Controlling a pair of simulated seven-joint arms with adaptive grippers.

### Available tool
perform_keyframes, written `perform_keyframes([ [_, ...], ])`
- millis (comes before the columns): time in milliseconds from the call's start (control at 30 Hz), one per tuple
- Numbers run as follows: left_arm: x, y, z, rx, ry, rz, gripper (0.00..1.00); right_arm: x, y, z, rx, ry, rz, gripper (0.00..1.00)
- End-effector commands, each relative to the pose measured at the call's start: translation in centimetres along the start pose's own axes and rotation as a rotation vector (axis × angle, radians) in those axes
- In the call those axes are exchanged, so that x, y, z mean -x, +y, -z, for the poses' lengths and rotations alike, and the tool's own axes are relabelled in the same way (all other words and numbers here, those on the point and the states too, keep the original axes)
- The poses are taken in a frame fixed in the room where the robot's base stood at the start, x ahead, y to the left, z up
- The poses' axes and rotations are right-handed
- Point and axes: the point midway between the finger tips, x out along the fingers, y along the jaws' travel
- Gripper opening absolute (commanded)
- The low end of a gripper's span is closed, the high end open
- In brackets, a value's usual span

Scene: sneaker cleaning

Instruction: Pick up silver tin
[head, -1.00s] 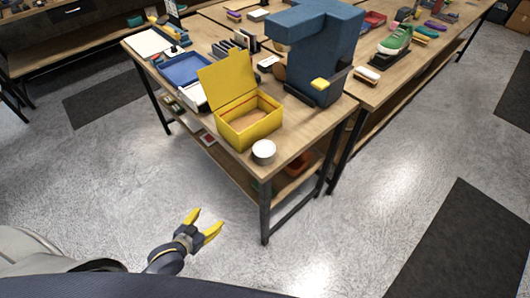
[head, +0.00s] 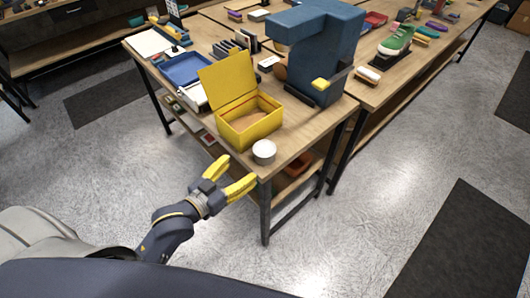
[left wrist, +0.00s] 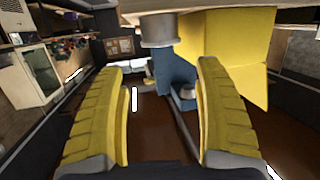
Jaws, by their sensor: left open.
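The silver tin (head: 264,152) is a small round can with a pale top. It stands upright at the table's near corner, just in front of the yellow box. My left gripper (head: 236,174) is open and empty, off the table's near edge, to the lower left of the tin and apart from it. In the left wrist view, which looks upside down, the tin (left wrist: 158,30) shows ahead, beyond and between the two yellow fingers. My right gripper is not in view.
The open yellow box (head: 250,125) stands close behind the tin, its lid raised. A large blue machine (head: 325,55) stands farther back. A blue tray (head: 186,69) is at the left. The wooden table's (head: 325,118) right front is clear.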

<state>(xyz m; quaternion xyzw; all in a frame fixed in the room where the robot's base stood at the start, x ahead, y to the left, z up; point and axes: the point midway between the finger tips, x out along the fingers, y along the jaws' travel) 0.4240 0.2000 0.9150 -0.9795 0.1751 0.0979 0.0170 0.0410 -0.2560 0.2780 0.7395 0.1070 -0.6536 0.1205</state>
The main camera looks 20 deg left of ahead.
Motion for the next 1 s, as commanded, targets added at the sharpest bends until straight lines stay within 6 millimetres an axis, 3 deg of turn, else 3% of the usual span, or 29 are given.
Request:
perform_keyframes([
  [400,-6.6,0.0,0.0,0.0,0.0,0.001,0.71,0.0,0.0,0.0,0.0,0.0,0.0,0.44],
  [767,-8.5,0.0,-0.1,0.001,0.0,0.0,0.71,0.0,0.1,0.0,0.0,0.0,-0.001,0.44],
  [1000,-11.3,-0.1,-0.3,0.0,0.0,0.001,0.71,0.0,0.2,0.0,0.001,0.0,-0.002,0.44],
])
